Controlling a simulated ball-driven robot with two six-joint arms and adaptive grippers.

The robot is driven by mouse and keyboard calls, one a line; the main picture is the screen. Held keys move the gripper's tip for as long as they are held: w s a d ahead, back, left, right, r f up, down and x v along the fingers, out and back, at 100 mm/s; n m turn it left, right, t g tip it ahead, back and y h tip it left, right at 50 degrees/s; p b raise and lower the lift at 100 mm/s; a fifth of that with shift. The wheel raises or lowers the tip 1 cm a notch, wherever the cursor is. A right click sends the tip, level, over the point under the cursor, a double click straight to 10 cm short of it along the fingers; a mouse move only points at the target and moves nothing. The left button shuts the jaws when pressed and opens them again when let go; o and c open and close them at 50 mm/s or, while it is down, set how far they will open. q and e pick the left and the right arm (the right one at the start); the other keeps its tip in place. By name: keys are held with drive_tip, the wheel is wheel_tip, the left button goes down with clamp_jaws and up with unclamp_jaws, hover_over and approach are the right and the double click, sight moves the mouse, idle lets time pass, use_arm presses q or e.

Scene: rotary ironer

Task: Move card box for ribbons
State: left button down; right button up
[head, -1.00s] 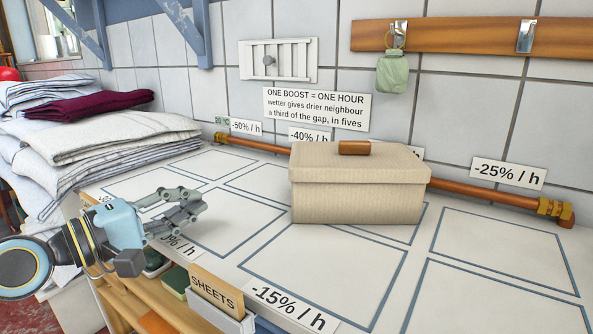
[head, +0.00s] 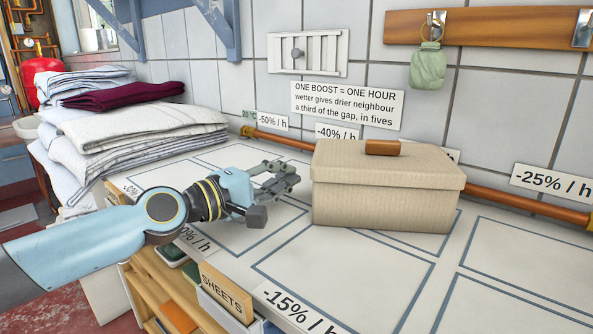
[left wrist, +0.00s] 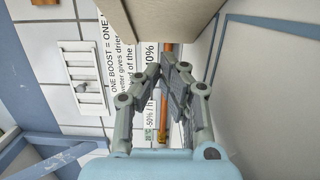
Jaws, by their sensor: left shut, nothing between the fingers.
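The beige card box (head: 385,200) stands upright on the white counter, with its lid on and an orange-brown handle (head: 382,148) on top. My left gripper (head: 288,176) is just left of the box at about the height of its side and is shut with nothing in it. Whether its fingertips touch the box is hard to tell. My right gripper is not in view.
The counter (head: 345,262) is marked with blue-outlined rectangles and percent labels. A copper pipe (head: 490,194) runs along the wall behind the box. Folded linen (head: 140,130) is stacked at the left. A rack with a SHEETS card (head: 222,292) stands below the front edge. Free counter lies right of the box.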

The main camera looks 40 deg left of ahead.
use_arm(q)
drive_tip(key=shift+w+d+r+p, duration=0.15)
drive_tip(key=shift+w+d, duration=0.05)
drive_tip(key=shift+d, duration=0.2)
drive_tip(key=shift+w+d+r+p, duration=0.1)
drive_tip(key=shift+w+d+p, duration=0.1)
drive_tip(key=shift+d, duration=0.2)
drive_tip(key=shift+w+d+f, duration=0.2)
drive_tip(key=shift+d, duration=0.1)
drive_tip(key=d, duration=0.1)
drive_tip(key=w+d+p, duration=0.1)
drive_tip(key=shift+w+d+r, duration=0.15)
drive_tip(key=shift+w+d, duration=0.25)
drive_tip(key=shift+d, duration=0.15)
drive_tip(key=shift+a, duration=0.1)
